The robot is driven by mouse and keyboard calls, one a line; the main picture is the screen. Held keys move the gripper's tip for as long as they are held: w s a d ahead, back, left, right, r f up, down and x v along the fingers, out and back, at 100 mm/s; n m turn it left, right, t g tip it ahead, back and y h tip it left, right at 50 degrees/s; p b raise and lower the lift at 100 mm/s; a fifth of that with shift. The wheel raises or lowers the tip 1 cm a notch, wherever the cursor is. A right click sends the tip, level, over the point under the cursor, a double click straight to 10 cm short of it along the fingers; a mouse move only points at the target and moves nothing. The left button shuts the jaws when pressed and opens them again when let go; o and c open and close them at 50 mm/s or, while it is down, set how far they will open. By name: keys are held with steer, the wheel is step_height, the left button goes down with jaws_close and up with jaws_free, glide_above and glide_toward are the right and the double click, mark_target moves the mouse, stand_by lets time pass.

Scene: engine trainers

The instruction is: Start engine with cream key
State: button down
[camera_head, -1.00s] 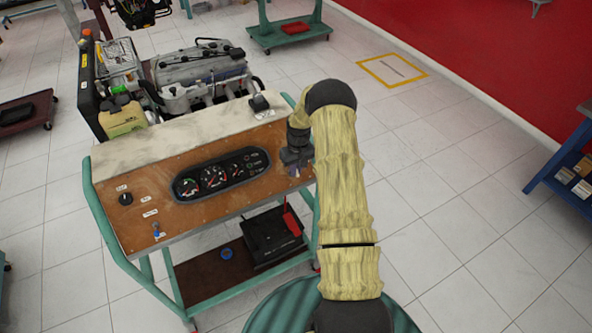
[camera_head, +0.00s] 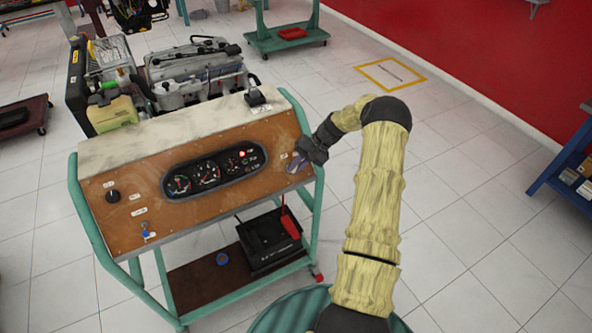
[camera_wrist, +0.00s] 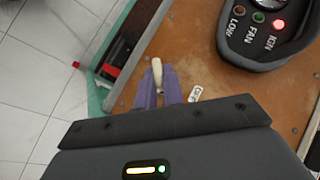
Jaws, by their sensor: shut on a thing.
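The cream key (camera_wrist: 157,74) shows between the purple fingertips of my gripper (camera_wrist: 158,92) in the wrist view. The gripper is shut on it. In the head view my gripper (camera_head: 294,164) is at the right end of the brown engine panel (camera_head: 215,210), and the key is too small to make out there. The fingers hide the keyhole, so how far the key is in or turned cannot be told. The gauge cluster (camera_head: 213,174) sits in the panel's middle. Its red IGN light (camera_wrist: 278,25) is lit in the wrist view.
The engine (camera_head: 195,70) stands behind the panel. A black knob (camera_head: 112,196) and a blue part (camera_head: 148,234) are on the panel's left. A black battery (camera_head: 268,241) sits on the lower shelf. Open floor lies to the right.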

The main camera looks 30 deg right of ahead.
steer(key=m+t+y+b, duration=0.2)
steer(key=m, duration=0.1)
steer(key=shift+s+d+f, duration=0.1)
steer(key=shift+s+d, duration=0.05)
steer(key=shift+d, duration=0.05)
stand_by(0.3)
steer(key=c, duration=1.5)
jaws_free()
steer(key=shift+s+a, duration=0.1)
